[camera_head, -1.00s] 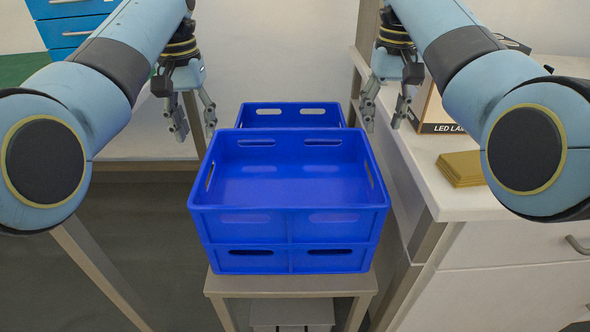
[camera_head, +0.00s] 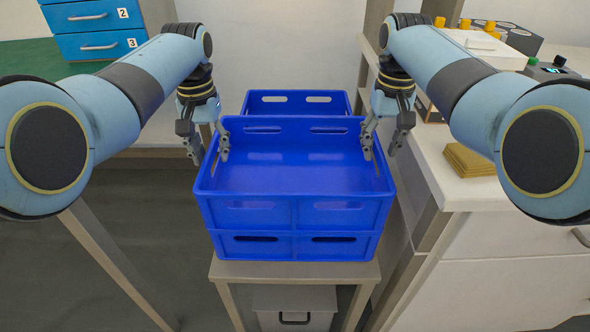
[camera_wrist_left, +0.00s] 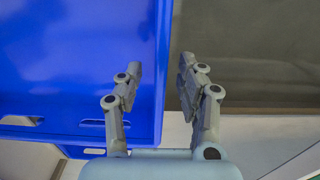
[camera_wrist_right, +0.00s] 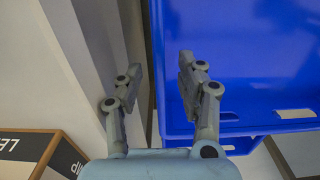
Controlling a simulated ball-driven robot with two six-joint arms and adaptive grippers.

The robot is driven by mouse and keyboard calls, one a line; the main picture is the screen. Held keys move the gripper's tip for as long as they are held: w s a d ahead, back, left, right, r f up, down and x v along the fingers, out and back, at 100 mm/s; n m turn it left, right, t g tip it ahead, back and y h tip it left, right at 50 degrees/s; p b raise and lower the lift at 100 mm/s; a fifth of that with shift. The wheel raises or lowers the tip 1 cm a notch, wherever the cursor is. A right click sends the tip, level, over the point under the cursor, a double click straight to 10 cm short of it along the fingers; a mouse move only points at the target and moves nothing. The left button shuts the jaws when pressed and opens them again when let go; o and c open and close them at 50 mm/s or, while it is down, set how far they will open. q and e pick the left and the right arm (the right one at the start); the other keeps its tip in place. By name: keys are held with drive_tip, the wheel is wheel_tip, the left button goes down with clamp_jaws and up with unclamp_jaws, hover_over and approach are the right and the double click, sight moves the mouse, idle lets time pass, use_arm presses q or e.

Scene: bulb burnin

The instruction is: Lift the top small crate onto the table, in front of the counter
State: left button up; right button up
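The top small crate (camera_head: 295,211) is blue, open and empty, with slots in its walls. It sits upright on another blue crate (camera_head: 277,246). My left gripper (camera_head: 210,158) is open at the crate's left wall. In the left wrist view its fingers (camera_wrist_left: 158,80) lie either side of the wall, one over the inside and one outside. My right gripper (camera_head: 380,153) is open at the right wall. In the right wrist view its fingers (camera_wrist_right: 158,80) likewise lie either side of the wall. Whether any finger touches the crate cannot be told.
The stack stands on a low stand (camera_head: 290,271). Another blue crate (camera_head: 297,98) is close behind. A white counter (camera_head: 455,187) with a gold block (camera_head: 470,161) and a carton stands close on the right. Blue drawers (camera_head: 95,42) are at the back left.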

use_arm(q)
drive_tip(key=shift+f, duration=0.7)
use_arm(e)
drive_tip(key=shift+f, duration=0.7)
use_arm(q)
drive_tip(key=shift+c, duration=0.3)
use_arm(e)
drive_tip(key=shift+c, duration=0.3)
use_arm(q)
clamp_jaws()
use_arm(e)
clamp_jaws()
